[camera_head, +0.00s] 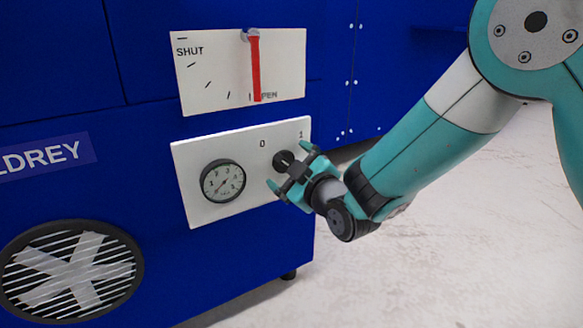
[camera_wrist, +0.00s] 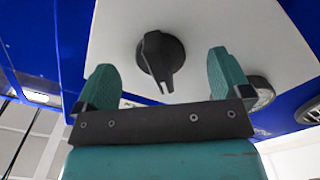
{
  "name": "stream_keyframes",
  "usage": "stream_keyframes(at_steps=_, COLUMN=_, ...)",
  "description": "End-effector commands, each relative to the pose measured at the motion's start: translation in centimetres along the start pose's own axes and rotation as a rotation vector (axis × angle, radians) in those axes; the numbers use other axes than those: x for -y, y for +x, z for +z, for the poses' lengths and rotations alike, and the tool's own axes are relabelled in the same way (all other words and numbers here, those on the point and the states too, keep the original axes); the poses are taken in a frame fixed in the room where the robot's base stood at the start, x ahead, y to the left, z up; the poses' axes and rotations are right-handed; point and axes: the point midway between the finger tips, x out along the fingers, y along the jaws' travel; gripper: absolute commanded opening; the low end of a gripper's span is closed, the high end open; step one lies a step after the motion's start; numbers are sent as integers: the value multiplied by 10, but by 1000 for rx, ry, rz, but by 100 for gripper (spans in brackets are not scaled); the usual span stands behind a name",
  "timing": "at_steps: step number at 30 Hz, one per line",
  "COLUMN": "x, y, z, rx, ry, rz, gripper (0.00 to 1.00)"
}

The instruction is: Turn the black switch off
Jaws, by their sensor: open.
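The black switch (camera_head: 283,157) is a round knob on the white panel (camera_head: 250,143), to the right of the gauge and below the marks "0" and "1". In the wrist view the switch (camera_wrist: 160,58) shows a raised pointer bar, its narrow end toward the bottom of the picture and slightly right. My gripper (camera_head: 290,166) is open in front of the switch. In the wrist view its two green fingers lie to either side of the knob, with visible gaps. I cannot tell which mark the pointer faces, as the marks are hidden there.
A round gauge (camera_head: 223,181) sits left of the switch; its edge also shows in the wrist view (camera_wrist: 263,92). Above is a white plate (camera_head: 213,76) with a red lever (camera_head: 255,70). A taped round vent (camera_head: 72,272) is lower left. Open floor lies right of the blue cabinet (camera_head: 253,258).

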Motion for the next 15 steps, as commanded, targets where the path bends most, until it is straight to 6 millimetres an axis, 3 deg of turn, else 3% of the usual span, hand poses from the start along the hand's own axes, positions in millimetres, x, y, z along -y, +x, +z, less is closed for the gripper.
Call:
stream_keyframes(at_steps=8, x=0, y=-4, z=1, rx=0, ry=0, rz=0, gripper=96)
stream_keyframes(at_steps=15, x=1, y=-24, z=1, rx=0, ry=1, rz=0, gripper=96)
